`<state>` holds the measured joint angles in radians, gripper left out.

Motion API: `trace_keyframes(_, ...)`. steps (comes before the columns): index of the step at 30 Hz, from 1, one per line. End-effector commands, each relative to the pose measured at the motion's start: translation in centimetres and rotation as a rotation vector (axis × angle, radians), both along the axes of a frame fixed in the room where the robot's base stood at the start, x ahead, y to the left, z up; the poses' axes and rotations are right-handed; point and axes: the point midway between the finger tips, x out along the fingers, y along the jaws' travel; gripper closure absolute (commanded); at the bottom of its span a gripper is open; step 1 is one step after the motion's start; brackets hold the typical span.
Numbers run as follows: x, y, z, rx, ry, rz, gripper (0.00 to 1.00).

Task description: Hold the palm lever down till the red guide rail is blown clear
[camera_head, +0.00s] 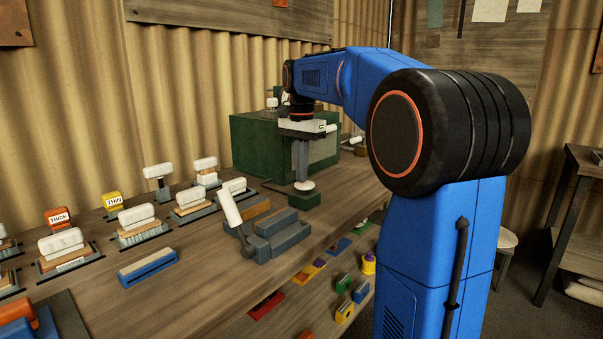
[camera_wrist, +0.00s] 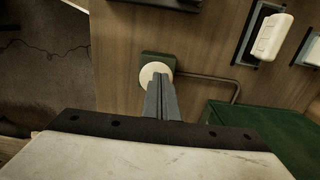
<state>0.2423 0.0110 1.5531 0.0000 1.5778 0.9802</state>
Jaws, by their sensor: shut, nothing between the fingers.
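The palm lever appears as a round cream pad (camera_head: 304,186) on a small dark green block near the bench's front edge. It also shows in the wrist view (camera_wrist: 150,72), where the fingers cover part of it. My gripper (camera_head: 301,178) is shut and empty, pointing straight down with its tips at the pad. In the wrist view its fingers (camera_wrist: 158,84) overlap the pad; I cannot tell how far it is pressed. A green cabinet (camera_head: 262,148) stands behind, partly hidden by my arm. I cannot make out a red guide rail in it.
A thin pipe (camera_wrist: 225,80) runs from the pad's block toward the cabinet. A grey fixture with a white-handled lever (camera_head: 230,208) stands nearby on the bench. Several white-handled stamps line the bench at left. A lower shelf holds small coloured pieces, including a flat red one (camera_head: 266,304).

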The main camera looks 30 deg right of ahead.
Motion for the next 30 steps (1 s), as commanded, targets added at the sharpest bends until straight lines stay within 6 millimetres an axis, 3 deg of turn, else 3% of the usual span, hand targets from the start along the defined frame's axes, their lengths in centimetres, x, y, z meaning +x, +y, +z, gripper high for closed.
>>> trace_keyframes(14,0.0,0.0,-0.7,0.0,0.0,0.0,1.0)
trace_keyframes(20,0.0,0.0,-2.4,0.001,0.001,0.0,1.0)
trace_keyframes(30,0.0,0.0,-2.6,0.002,0.007,0.0,1.0)
